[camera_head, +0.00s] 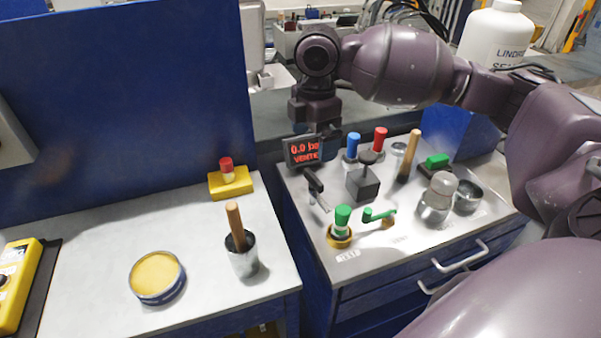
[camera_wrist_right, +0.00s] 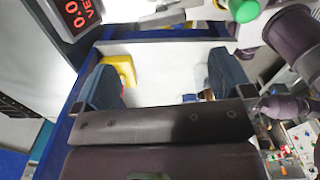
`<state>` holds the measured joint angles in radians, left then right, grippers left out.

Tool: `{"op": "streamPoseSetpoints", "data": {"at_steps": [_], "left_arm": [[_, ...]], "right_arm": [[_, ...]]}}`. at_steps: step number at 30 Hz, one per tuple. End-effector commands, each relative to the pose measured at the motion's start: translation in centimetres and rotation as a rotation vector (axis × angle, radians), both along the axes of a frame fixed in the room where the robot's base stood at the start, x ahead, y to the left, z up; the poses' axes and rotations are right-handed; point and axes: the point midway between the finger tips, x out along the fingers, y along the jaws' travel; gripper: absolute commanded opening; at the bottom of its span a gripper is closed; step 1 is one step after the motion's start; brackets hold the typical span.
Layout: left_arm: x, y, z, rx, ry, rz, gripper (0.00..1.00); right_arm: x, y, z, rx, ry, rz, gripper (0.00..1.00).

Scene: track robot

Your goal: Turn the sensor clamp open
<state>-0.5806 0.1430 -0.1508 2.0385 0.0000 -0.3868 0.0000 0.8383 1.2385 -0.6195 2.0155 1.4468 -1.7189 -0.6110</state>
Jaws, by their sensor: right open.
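My right gripper (camera_wrist_right: 162,68) is open in the right wrist view, its two dark fingers apart with nothing between them. In the head view my right arm reaches in from the right, and the gripper (camera_head: 324,143) is partly hidden beside the display. Below the display is a dark lever with a thin metal end (camera_head: 316,187). To its right is a dark block with a black knob (camera_head: 364,180). I cannot tell which of these is the sensor clamp. The display (camera_head: 303,151) shows red digits reading 0.0; part of it shows in the wrist view (camera_wrist_right: 78,14). My left gripper is not in view.
The right cabinet top holds a green-capped fitting (camera_head: 341,225), a green lever (camera_head: 379,215), blue and red handles, a wooden handle (camera_head: 410,156) and a metal jar (camera_head: 437,199). The left bench holds a yellow tin (camera_head: 156,276), a cup (camera_head: 243,259) and a yellow block (camera_head: 231,184).

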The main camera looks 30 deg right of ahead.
Motion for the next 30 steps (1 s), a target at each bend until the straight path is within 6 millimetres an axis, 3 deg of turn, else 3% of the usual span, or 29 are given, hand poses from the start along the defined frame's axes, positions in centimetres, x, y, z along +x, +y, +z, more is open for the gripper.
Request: {"op": "streamPoseSetpoints", "data": {"at_steps": [8, 21, 30], "left_arm": [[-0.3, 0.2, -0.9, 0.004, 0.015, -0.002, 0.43], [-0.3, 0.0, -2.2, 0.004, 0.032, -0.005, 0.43], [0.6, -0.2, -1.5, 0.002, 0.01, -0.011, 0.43]], "right_arm": [[-0.1, -0.2, -2.0, -0.011, 0.01, 0.029, 0.98], [-0.1, -0.2, -9.1, -0.01, 0.008, 0.027, 0.98], [-0.1, -0.2, -10.8, -0.012, 0.004, 0.026, 0.98]]}}
